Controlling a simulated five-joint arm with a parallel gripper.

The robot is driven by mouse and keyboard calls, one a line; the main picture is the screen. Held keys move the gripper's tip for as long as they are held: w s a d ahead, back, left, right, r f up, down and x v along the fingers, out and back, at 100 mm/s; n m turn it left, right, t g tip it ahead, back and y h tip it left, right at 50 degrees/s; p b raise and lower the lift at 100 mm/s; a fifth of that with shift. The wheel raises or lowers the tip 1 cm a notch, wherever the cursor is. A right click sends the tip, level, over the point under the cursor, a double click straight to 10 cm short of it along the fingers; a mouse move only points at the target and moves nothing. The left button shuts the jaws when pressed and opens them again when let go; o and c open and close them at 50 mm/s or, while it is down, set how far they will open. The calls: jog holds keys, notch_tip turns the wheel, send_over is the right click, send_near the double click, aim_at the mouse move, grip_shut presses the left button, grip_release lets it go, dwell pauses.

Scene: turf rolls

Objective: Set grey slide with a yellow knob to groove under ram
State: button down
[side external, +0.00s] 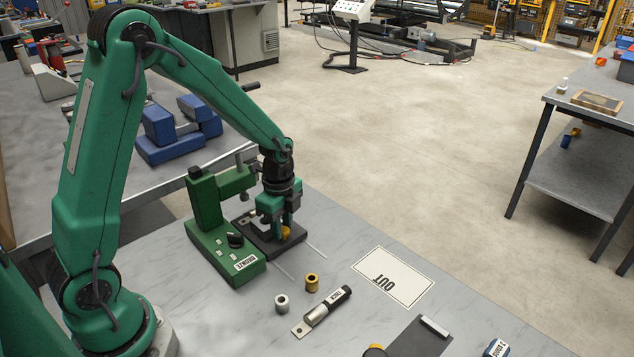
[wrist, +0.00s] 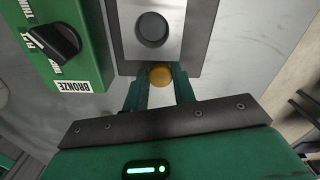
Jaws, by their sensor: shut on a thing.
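The grey slide (wrist: 174,55) is a light metal plate with a dark round feature (wrist: 152,29) in its middle. It lies within the dark base (wrist: 200,40) of the green press (side external: 207,215). Its yellow knob (wrist: 161,77) sticks out on the near side and also shows in the side view (side external: 286,233). My gripper (wrist: 160,84) is shut on the knob, with one finger on each side. In the side view my gripper (side external: 284,228) points down and hides much of the slide. How deep the slide sits under the ram (side external: 240,184) is hard to tell.
The press has a black dial (side external: 235,240) and a label reading BRONZE. An OUT card (side external: 394,277) lies to the right.

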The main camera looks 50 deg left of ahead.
jog(key=shift+a, duration=1.55)
jog(key=c, duration=1.1)
grip_release()
jog(key=shift+c, duration=0.2)
jog(key=shift+r, duration=0.1)
notch_tip(320, 180, up, 7)
jog(key=shift+f, duration=0.1)
jog(key=shift+r, duration=0.45)
